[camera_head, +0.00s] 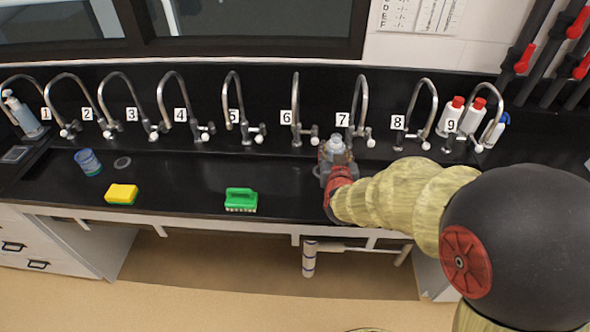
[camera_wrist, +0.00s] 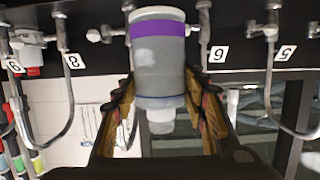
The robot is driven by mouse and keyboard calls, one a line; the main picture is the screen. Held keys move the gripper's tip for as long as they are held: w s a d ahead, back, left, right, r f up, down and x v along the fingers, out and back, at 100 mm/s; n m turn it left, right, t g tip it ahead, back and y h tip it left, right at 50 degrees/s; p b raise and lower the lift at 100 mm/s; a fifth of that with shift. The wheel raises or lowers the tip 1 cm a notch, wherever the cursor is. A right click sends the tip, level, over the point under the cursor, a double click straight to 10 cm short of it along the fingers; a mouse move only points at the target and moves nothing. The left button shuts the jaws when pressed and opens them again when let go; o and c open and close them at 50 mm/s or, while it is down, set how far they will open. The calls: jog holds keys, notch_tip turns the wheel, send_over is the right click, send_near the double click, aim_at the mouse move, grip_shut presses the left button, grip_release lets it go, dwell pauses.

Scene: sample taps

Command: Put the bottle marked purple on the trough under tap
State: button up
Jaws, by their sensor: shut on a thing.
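The bottle marked purple is in my gripper (camera_head: 336,172). In the wrist view, which is upside down, the grey bottle (camera_wrist: 158,68) has a purple band and a pale cap, and both fingers are shut around it. In the head view, the clear bottle top (camera_head: 336,145) shows just in front of the label 7, near the tap (camera_head: 361,100) there. My arm hides the lower part of the bottle. The black trough (camera_head: 185,158) runs along the counter below the row of taps. I cannot tell whether the bottle touches it.
Several numbered taps line the back wall. A blue-rimmed cup (camera_head: 88,162), a yellow sponge (camera_head: 121,194) and a green brush (camera_head: 241,199) are to the left. Red-capped bottles (camera_head: 451,118) stand at the right by tap 9. The counter between brush and taps is clear.

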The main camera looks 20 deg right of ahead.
jog(key=shift+w+a+f+b, duration=0.85)
jog(key=shift+w+a+f, duration=0.8)
jog(key=shift+f, duration=0.5)
jog(key=shift+w+a+f+b, duration=0.8)
jog(key=shift+w+a+f, duration=0.85)
jog(key=shift+f, duration=0.45)
jog(key=shift+w+a+f+b, duration=0.85)
jog(key=shift+w+a+f, duration=0.8)
jog(key=shift+f, duration=0.5)
jog(key=shift+d+f, duration=0.1)
jog(key=o, duration=1.1)
jog(key=shift+o, duration=0.8)
